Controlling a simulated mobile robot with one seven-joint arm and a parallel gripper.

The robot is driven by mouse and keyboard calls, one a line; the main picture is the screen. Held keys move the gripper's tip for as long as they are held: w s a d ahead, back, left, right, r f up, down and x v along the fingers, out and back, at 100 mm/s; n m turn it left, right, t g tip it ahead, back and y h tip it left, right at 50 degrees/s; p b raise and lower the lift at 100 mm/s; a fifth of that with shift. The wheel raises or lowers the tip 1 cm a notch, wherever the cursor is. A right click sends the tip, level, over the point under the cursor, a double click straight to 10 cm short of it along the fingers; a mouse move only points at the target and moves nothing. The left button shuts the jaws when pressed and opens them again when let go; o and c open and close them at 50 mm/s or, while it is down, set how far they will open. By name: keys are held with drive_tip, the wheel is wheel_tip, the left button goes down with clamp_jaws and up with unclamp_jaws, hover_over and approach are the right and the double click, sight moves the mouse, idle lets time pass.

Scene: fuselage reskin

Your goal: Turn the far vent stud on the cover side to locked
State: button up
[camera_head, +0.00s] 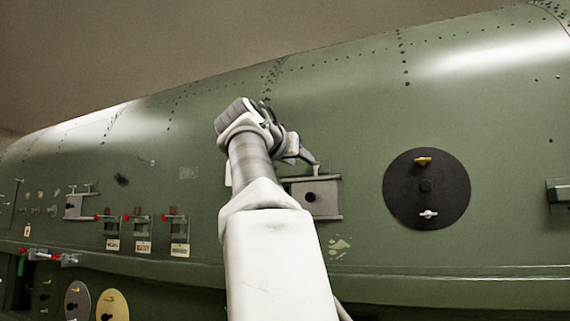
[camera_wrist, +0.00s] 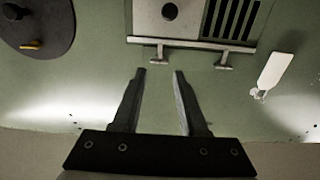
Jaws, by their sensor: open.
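The vent shows in the wrist view as a grey cover plate (camera_wrist: 178,18) with a dark round hole, beside a slotted grille (camera_wrist: 232,18). A pale rail runs along their edge and carries one small stud on the cover side (camera_wrist: 157,56) and another on the grille side (camera_wrist: 224,62). My gripper (camera_wrist: 159,73) is open and empty, its fingertips just short of the rail and near the cover-side stud, apart from it. In the head view the vent cover (camera_head: 322,197) lies between two rails; my gripper (camera_head: 313,165) is at its upper edge, and my arm hides the vent's left part.
A black disc (camera_head: 400,198) with a yellow latch (camera_head: 423,160) and a white latch (camera_head: 428,214) lies right of the vent. A white tag (camera_wrist: 278,70) hangs beside the grille. Several red-marked fittings (camera_head: 141,219) are at left. The skin above the vent is clear.

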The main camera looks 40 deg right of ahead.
drive_tip(key=b+v, duration=0.2)
drive_tip(key=v, duration=0.5)
drive_tip(key=shift+a, duration=0.2)
drive_tip(key=shift+s, duration=0.1)
